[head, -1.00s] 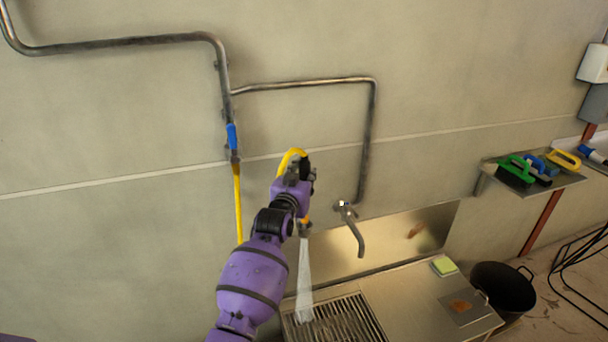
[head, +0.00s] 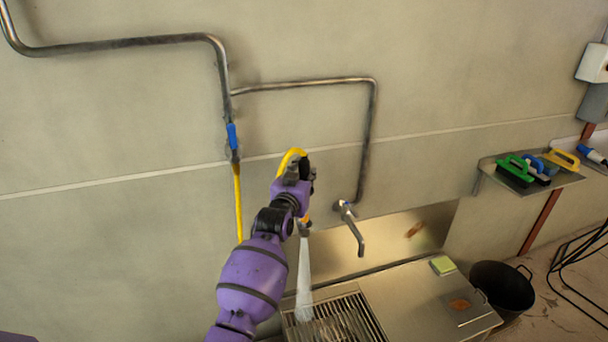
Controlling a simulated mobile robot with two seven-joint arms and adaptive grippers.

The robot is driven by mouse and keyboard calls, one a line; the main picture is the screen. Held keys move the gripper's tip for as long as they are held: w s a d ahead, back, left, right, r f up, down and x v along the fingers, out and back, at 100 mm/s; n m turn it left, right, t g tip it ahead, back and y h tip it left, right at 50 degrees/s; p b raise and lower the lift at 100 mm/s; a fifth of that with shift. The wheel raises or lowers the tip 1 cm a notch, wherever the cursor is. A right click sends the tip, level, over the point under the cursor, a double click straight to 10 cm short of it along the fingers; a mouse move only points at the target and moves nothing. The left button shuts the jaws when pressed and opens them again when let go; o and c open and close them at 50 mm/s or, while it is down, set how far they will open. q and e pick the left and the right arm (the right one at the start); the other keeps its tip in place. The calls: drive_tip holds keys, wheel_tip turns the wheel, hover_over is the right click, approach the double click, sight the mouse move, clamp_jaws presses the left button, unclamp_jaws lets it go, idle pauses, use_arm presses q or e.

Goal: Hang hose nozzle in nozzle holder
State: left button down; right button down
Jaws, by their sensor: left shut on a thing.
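My left gripper (head: 306,178) is purple and dark, and is shut on the hose nozzle (head: 303,228), in front of the wall. The nozzle is mostly hidden by the gripper; its lower end points down and a whitish spray (head: 304,275) comes from it toward the grate. The yellow hose (head: 292,157) loops over the top of the gripper. Another stretch of yellow hose hangs from the pipe with the blue valve handle (head: 232,136). I cannot make out a nozzle holder. My right gripper is not in view.
A metal tap (head: 350,224) stands out from the wall just right of the gripper. Below is a steel sink counter (head: 400,290) with a grate (head: 345,322) and a yellow-green sponge (head: 442,265). A shelf (head: 545,184) holds brushes. A black bucket (head: 503,290) stands at the right.

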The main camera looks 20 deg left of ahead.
use_arm(q)
drive_tip(key=shift+r, duration=0.1)
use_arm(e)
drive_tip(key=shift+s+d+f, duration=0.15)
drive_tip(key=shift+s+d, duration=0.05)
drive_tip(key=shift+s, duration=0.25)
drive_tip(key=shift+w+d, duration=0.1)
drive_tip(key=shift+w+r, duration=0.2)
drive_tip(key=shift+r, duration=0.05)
